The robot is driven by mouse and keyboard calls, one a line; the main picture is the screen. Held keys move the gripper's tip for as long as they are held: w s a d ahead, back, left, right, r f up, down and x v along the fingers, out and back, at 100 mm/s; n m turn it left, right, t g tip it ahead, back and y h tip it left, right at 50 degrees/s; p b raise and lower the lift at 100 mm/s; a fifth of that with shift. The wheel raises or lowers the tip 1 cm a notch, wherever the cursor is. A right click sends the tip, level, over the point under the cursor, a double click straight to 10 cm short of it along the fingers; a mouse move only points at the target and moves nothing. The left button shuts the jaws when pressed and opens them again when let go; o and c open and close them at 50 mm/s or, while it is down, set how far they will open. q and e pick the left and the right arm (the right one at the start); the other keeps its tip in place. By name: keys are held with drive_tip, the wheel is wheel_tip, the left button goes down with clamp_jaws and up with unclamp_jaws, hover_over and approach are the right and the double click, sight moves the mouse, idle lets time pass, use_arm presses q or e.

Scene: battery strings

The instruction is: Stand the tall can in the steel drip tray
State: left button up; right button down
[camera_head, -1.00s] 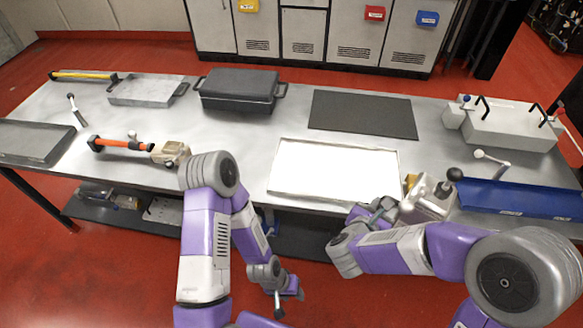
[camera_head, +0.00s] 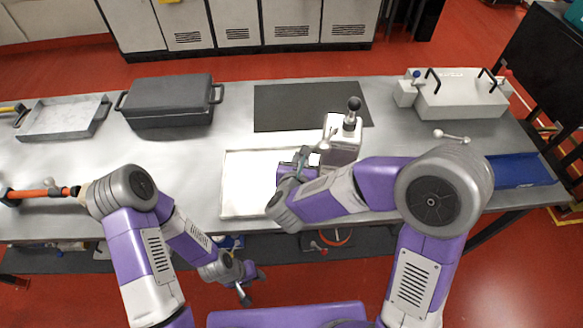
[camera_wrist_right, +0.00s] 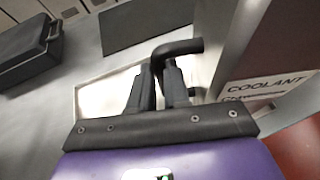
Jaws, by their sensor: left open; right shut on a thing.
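The tall can (camera_head: 343,145) is a pale metal can with a black knob cap; in the right wrist view its side (camera_wrist_right: 262,75) reads COOLANT. My right gripper (camera_head: 298,163) is shut on its dark handle (camera_wrist_right: 182,47), with the fingers (camera_wrist_right: 158,88) together in the wrist view. The can looks about upright, over the right part of the steel drip tray (camera_head: 240,188). My right arm hides its base, so I cannot tell whether it touches. The bright, empty-looking, low-rimmed tray also shows in the wrist view (camera_wrist_right: 91,96). My left gripper (camera_head: 252,284) is open and empty before the bench's front edge.
A dark flat mat (camera_head: 300,105) lies behind the tray. A black lidded box (camera_head: 170,103) and a grey tray (camera_head: 62,120) stand at the back left. A grey block with black handles (camera_head: 462,97) and a blue tray (camera_head: 515,170) are at the right. Bare bench lies left of the drip tray.

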drive_tip(key=w+a+r+n+y+b, duration=0.2)
drive_tip(key=w+r+n+y+b, duration=0.1)
drive_tip(key=w+r+b, duration=0.15)
wheel_tip(320, 180, down, 9)
drive_tip(key=b, duration=0.3)
drive_tip(key=shift+w+d+f+t, duration=0.15)
drive_tip(key=shift+f+t, duration=0.05)
drive_tip(key=shift+t, duration=0.2)
drive_tip(key=shift+f, duration=0.2)
drive_tip(key=c, duration=1.1)
unclamp_jaws()
